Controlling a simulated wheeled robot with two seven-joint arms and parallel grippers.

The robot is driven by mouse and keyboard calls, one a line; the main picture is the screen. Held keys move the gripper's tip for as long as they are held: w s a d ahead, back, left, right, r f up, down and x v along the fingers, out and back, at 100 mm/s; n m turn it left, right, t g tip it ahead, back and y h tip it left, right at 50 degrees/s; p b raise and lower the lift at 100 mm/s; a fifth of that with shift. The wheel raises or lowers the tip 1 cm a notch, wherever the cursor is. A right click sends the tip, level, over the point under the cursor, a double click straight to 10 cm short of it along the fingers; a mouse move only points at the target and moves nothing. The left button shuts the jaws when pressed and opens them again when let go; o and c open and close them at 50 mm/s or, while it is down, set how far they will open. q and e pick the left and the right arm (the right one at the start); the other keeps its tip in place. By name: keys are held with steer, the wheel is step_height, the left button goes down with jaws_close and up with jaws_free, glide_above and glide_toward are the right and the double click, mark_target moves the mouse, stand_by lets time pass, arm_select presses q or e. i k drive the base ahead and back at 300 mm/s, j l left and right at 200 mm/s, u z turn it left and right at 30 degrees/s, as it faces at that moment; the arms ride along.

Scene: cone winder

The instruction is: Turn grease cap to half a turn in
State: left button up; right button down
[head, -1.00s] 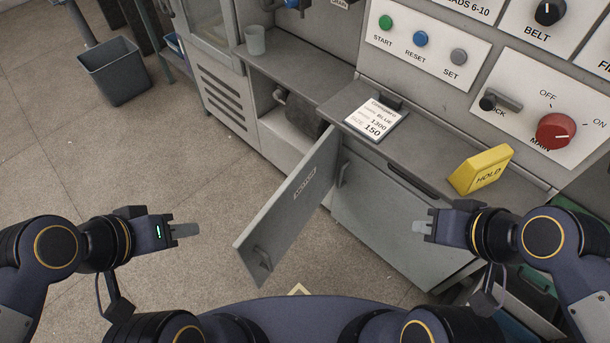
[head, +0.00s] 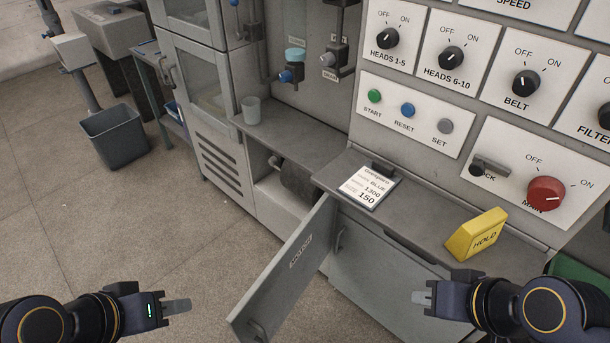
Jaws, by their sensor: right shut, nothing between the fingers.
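No part is marked as the grease cap, and I cannot tell which one it is. A pale teal cap (head: 295,55) sits on the cabinet's back wall, above a blue knob (head: 287,76). The motor compartment door (head: 290,265), labelled MOTOR, stands open. Behind it a dark rounded motor (head: 298,180) shows partly in its recess. My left gripper (head: 178,306) is over the floor at lower left, touching nothing; its fingers are seen edge-on. My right gripper (head: 420,298) is shut and empty, in front of the lower cabinet, right of the door.
A grey cup (head: 251,110) stands on the ledge. A card (head: 369,187) and a yellow HOLD block (head: 476,234) are on the counter. Switch panels and a red main knob (head: 546,193) are at right. A grey bin (head: 115,137) stands at left. The floor between is clear.

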mark_target(273, 161)
steer(key=k+j, duration=0.1)
steer(key=j, duration=0.3)
steer(key=k+j+z, duration=0.15)
steer(key=j, duration=0.25)
steer(key=k+j, duration=0.1)
steer(key=j, duration=0.3)
steer(key=i+j+z, duration=0.15)
steer(key=j, duration=0.3)
steer(key=j+z, duration=0.15)
steer(key=j, duration=0.3)
steer(key=i+j+z, duration=0.2)
steer(key=j, duration=0.25)
steer(key=i+j+z, duration=0.15)
steer(key=i, duration=0.35)
steer(key=i+j+z, duration=0.1)
steer(key=i+j, duration=0.2)
steer(key=i, duration=0.25)
steer(key=i+l, duration=0.1)
steer(key=i, duration=0.1)
